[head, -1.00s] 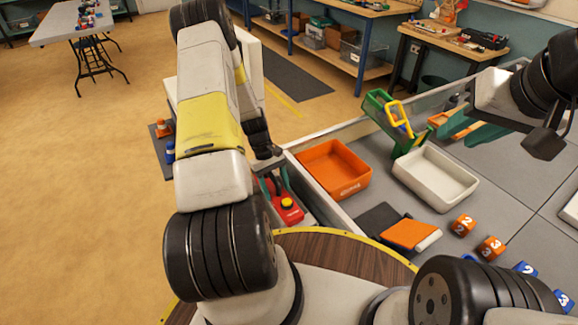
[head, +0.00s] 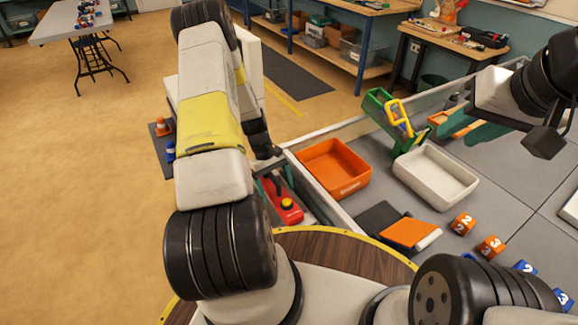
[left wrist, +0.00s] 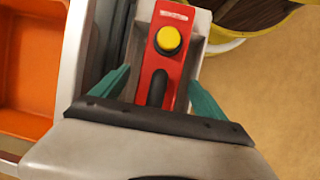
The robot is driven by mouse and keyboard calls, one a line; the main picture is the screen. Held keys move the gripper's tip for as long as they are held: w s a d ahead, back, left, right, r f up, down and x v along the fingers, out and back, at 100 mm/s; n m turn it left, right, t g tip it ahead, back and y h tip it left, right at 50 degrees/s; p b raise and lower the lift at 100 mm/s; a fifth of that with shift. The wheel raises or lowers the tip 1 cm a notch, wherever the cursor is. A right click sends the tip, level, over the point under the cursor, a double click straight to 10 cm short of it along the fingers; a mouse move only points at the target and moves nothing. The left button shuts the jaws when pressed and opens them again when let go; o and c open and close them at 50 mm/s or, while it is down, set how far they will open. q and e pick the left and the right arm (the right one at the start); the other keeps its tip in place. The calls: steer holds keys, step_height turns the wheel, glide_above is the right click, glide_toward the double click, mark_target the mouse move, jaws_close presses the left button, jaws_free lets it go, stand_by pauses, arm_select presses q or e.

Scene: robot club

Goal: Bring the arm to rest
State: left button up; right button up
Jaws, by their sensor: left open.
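My left arm (head: 212,120) reaches forward along the left side of the head view. Its gripper (left wrist: 160,92) is open and empty in the left wrist view, its two teal fingers spread wide. A red control box (left wrist: 168,62) with a yellow button and a black lever shows between the fingers.
An orange bin (head: 334,168) and a white bin (head: 436,176) stand on the grey table, with a green and yellow object (head: 391,117) behind. Orange number cubes (head: 491,246) and blue ones (head: 526,268) lie at the right.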

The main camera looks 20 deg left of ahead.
arm_select(q)
steer(key=v, duration=0.7)
steer(key=shift+w+a+r, duration=0.1)
steer(key=shift+w+r, duration=0.05)
steer(key=shift+r, duration=0.15)
steer(key=s+d+r+m+t+y, duration=0.1)
steer(key=d+r+m+t, duration=0.15)
steer(key=r, duration=0.95)
steer(key=s+d+r+m+t+y, duration=0.1)
steer(key=d+r+m, duration=0.15)
steer(key=r, duration=0.95)
steer(key=s+d+r+m+t, duration=0.2)
steer(key=s+d+r, duration=0.2)
steer(key=s+r, duration=0.3)
steer(key=s+d+r+m+t, duration=0.3)
steer(key=s+r, duration=0.3)
steer(key=s, duration=0.4)
steer(key=shift+d+r, duration=0.35)
steer(key=shift+d, duration=0.05)
